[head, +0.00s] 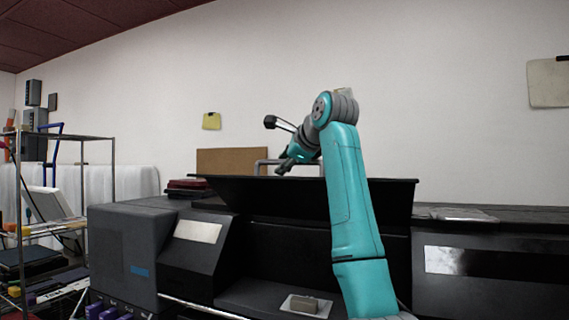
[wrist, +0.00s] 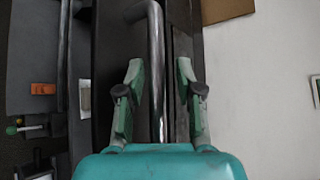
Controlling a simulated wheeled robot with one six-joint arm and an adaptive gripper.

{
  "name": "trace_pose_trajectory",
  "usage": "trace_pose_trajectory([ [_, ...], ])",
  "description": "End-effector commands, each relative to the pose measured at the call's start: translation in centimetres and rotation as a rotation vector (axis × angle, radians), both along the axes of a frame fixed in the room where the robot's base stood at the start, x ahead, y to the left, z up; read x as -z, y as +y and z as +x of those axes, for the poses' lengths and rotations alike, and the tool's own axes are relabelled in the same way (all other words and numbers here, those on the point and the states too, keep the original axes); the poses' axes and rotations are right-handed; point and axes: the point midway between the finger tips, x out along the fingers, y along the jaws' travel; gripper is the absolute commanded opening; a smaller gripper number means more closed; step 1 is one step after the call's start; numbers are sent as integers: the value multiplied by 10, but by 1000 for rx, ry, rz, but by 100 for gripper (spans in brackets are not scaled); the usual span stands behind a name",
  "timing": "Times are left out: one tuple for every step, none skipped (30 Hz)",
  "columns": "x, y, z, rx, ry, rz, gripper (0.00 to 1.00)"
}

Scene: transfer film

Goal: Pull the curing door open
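The curing door looks to be the wide black panel (head: 300,197) on the dark machine, tilted up with an open bay below it. A grey bar handle (head: 262,163) rises at the panel's top edge, partly behind my gripper. My gripper (head: 284,166) is just right of the handle in the head view, pointing down and left. In the wrist view the handle (wrist: 157,75) runs lengthwise between the two green fingers of my gripper (wrist: 158,72). The fingers are apart, with a visible gap on each side of the bar.
A white tray with a small block (head: 305,305) lies in the bay below the panel. A grey box unit (head: 125,255) stands left. A wire shelf (head: 75,135) is at far left. A brown board (head: 228,161) stands behind.

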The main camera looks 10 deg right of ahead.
Motion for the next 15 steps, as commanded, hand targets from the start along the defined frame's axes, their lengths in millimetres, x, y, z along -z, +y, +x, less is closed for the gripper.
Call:
trace_pose_trajectory([
  [0, 0, 0, 0, 1, -1, 41],
  [0, 0, 0, 0, 1, -1, 41],
  [0, 0, 0, 0, 1, -1, 41],
  [1, 0, 0, 0, 1, -1, 41],
  [1, 0, 0, 0, 1, -1, 41],
  [1, 0, 0, 0, 1, -1, 41],
  [1, 0, 0, 0, 1, -1, 41],
  [0, 0, 0, 0, 1, -1, 41],
  [0, 0, -1, 0, 1, -1, 41],
  [-1, -1, -2, 0, 0, 0, 41],
  [-2, -1, -4, 0, 0, 0, 41],
  [-4, -2, -7, 0, -1, -1, 41],
  [-5, -3, -10, 0, -1, -1, 41],
  [-7, -4, -14, 0, -1, -1, 41],
  [-10, -6, -19, 0, -2, -1, 41],
])
